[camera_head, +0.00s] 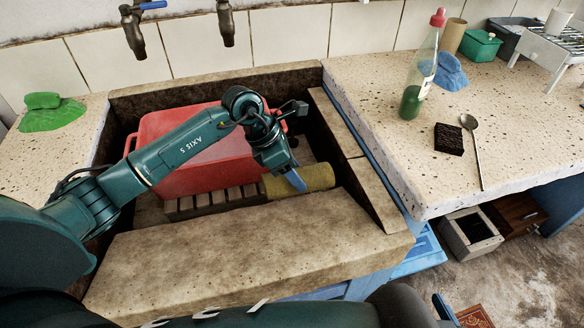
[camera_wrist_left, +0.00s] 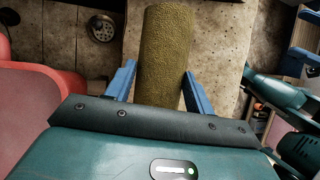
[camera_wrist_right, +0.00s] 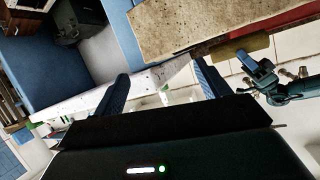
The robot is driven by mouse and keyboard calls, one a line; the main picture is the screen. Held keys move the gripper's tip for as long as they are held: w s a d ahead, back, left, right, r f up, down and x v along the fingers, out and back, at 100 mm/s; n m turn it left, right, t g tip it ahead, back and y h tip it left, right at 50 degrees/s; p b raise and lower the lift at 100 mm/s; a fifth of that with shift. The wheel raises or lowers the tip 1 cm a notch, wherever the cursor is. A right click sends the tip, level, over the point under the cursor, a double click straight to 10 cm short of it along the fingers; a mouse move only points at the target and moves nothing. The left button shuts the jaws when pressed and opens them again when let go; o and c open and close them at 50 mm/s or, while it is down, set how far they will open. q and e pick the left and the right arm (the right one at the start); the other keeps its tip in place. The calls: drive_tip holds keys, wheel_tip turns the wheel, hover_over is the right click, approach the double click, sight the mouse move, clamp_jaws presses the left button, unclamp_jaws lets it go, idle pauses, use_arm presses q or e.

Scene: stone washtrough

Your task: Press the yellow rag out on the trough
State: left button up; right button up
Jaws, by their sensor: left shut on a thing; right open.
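The yellow rag (camera_head: 316,178) is a rolled, olive-yellow cylinder lying crosswise inside the stone trough (camera_head: 240,243), just behind its broad front rim. My left gripper (camera_head: 290,180) is shut on the rag. In the left wrist view, the blue fingers of the left gripper (camera_wrist_left: 158,86) flank the rag (camera_wrist_left: 165,45), which extends beyond them over the stone. Whether the rag touches the stone is unclear. My right gripper (camera_wrist_right: 160,86) is open and empty, outside the trough; the rag's end also shows in the right wrist view (camera_wrist_right: 245,48).
A red basin (camera_head: 175,135) fills the trough's left and back, beside a slatted rack (camera_head: 215,199). A drain (camera_wrist_left: 102,28) is close by. The right counter (camera_head: 370,85) carries a bottle (camera_head: 412,95), dark sponge (camera_head: 449,139), spoon (camera_head: 475,150) and blue cloth (camera_head: 450,72). Taps (camera_head: 133,35) hang above.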

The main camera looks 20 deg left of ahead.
sight(296, 194)
use_arm(q)
drive_tip(key=shift+s+d+f, duration=0.1)
drive_tip(key=shift+f, duration=0.3)
drive_tip(key=f, duration=0.1)
drive_tip(key=s+f+b, duration=0.1)
drive_tip(key=d+f+b, duration=0.1)
drive_tip(key=f, duration=0.1)
drive_tip(key=shift+s, duration=0.25)
drive_tip(key=shift+s+d+f, duration=0.1)
drive_tip(key=shift+s+f, duration=0.05)
drive_tip(key=shift+f, duration=0.25)
drive_tip(key=shift+s+f+b, duration=0.1)
drive_tip(key=shift+f+b, duration=0.05)
drive_tip(key=shift+b, duration=0.15)
use_arm(e)
drive_tip(key=shift+s+d+r+t, duration=0.3)
drive_tip(key=shift+d+r+t, duration=0.2)
drive_tip(key=shift+d, duration=0.1)
drive_tip(key=shift+f, duration=0.15)
use_arm(q)
drive_tip(key=shift+s+d+f, duration=0.1)
drive_tip(key=shift+f, duration=0.2)
use_arm(e)
drive_tip(key=shift+f, duration=0.25)
